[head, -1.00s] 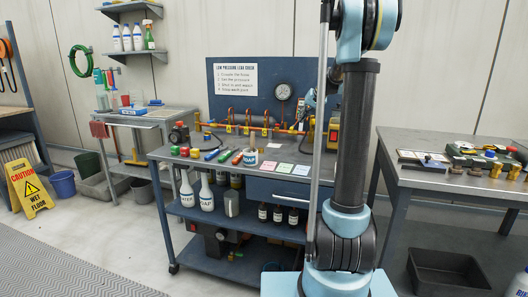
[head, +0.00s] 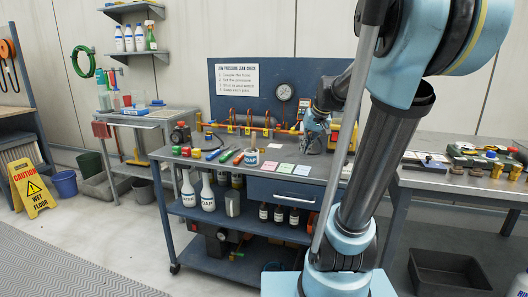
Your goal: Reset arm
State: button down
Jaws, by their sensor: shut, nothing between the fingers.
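My arm stands at the front right, its dark column leaning right and its blue elbow at the top right of the head view. My gripper (head: 312,148) is small and partly seen past the arm, above the right part of the leak-check bench (head: 245,176). It is shut with nothing held. It is too small to tell how far its fingertips are from the bench top.
The bench carries copper piping (head: 240,128), a gauge (head: 284,93), coloured cards (head: 285,168) and several small coloured items. A right table (head: 410,178) holds fittings. A caution sign (head: 31,188) stands at left. The floor at lower left is clear.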

jog(key=s+d+f+g+h, duration=0.1)
jog(key=s+f, duration=0.6)
jog(key=s, duration=0.5)
jog(key=s+d+f+g+h, duration=0.1)
jog(key=s+d+f, duration=0.1)
jog(key=s+f, duration=0.6)
jog(key=s, duration=0.4)
jog(key=shift+f+h, duration=0.25)
jog(key=shift+h, duration=0.15)
jog(key=shift+w+f, duration=0.2)
jog(key=shift+w, duration=0.15)
